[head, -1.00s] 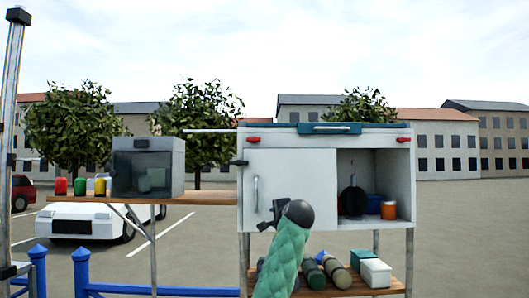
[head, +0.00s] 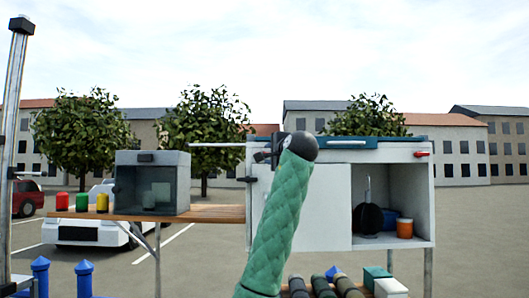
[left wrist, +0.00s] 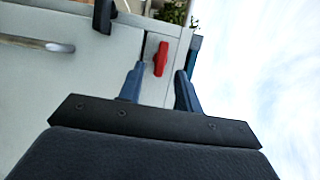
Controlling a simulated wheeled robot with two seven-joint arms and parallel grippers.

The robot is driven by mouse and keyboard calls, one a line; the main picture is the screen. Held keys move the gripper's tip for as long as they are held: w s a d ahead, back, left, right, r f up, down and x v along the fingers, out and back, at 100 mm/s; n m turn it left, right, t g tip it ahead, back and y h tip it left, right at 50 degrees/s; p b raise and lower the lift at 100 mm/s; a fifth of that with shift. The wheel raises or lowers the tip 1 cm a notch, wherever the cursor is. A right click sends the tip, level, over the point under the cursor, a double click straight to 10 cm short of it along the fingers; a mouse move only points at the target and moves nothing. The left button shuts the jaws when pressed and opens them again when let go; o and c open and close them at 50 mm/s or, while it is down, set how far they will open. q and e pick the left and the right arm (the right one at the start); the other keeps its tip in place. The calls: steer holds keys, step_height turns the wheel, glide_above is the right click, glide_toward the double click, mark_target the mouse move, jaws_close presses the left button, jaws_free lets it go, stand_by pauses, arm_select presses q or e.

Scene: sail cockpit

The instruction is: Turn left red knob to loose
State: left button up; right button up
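The left red knob (left wrist: 160,58) shows in the left wrist view on the pale cabinet front near its edge, its long side running up and down the picture. My left gripper (left wrist: 160,72) is open, with its two blue fingertips on either side of the knob and a gap visible on both sides. How deep the fingers reach around it is unclear. In the head view my left gripper (head: 267,157) is at the cabinet's upper left corner and hides this knob. The right red knob (head: 421,154) is at the upper right corner. My right gripper is not in view.
The white cabinet (head: 337,200) has a teal lid (head: 383,145) on top and an open right compartment with an orange container (head: 404,228). A door handle (left wrist: 60,47) and a dark latch (left wrist: 103,16) are near my left gripper. A wooden shelf (head: 217,213) extends left.

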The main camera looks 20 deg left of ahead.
arm_select(q)
steer(key=p+x, duration=0.2)
steer(key=x, duration=0.3)
steer(key=shift+d+p, duration=0.1)
steer(key=shift+p, duration=0.2)
jaws_close()
